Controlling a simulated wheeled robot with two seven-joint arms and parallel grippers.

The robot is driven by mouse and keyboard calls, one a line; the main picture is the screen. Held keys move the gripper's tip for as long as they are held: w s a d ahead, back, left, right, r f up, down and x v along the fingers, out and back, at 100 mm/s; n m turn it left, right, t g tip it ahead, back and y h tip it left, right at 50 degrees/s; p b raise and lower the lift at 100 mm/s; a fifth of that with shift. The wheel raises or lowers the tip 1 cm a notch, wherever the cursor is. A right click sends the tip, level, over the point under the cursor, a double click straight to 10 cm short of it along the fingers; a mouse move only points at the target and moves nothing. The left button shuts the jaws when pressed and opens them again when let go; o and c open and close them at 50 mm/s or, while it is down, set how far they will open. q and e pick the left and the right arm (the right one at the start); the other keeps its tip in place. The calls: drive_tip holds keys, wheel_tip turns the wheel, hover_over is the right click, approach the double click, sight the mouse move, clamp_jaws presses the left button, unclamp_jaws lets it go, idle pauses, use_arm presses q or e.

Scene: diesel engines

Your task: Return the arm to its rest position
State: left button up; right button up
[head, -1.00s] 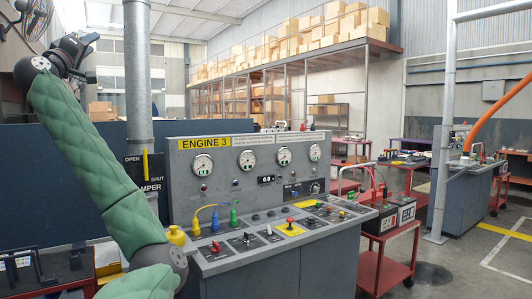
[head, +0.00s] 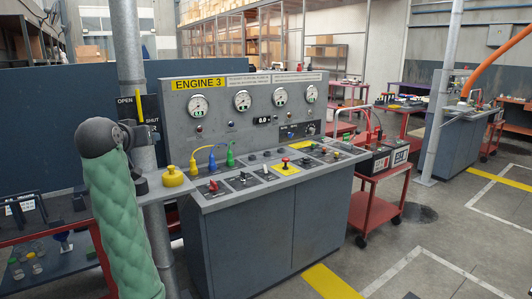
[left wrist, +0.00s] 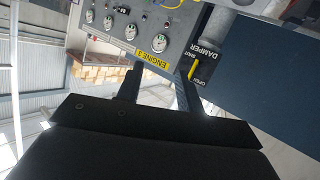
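My left arm (head: 122,225) is padded green and comes up from the bottom left in the head view. Its dark wrist is bent, and my left gripper (head: 142,133) is in front of the grey pipe, just below the damper plate. In the left wrist view, the two dark fingers of my left gripper (left wrist: 159,80) stand apart with nothing between them. They overlap the ENGINE 3 panel in that picture, and I see no contact. My right arm and right gripper are not in view.
The ENGINE 3 console (head: 262,225) stands right of my arm, with gauges, switches and coloured plugs. The damper's yellow lever (head: 139,106) is by the grey pipe (head: 130,50). A yellow knob (head: 172,177) is close to my arm. A red cart (head: 375,207) stands right; open floor lies in front.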

use_arm(q)
drive_tip(key=s+d+f+m+g, duration=0.15)
drive_tip(key=s+d+f, duration=0.45)
drive_tip(key=f, duration=0.8)
drive_tip(key=s+d+f+m+g, duration=0.1)
drive_tip(key=s+d+f+g, duration=0.25)
drive_tip(key=s+f, duration=0.75)
drive_tip(key=s+d+f+m+g, duration=0.15)
drive_tip(key=s+d+f, duration=0.35)
drive_tip(key=f, duration=1.1)
drive_tip(key=s+d+f+g, duration=0.1)
drive_tip(key=s+f+g, duration=0.2)
drive_tip(key=s+f, duration=0.7)
drive_tip(key=s+f+g, duration=0.3)
drive_tip(key=s+f, duration=0.7)
drive_tip(key=s, duration=0.7)
drive_tip(key=shift+d+f+h, duration=0.2)
drive_tip(key=shift+d+h, duration=0.1)
drive_tip(key=shift+d, duration=0.05)
drive_tip(key=shift+w+g, duration=0.1)
drive_tip(key=shift+g, duration=0.15)
drive_tip(key=shift+c, duration=0.3)
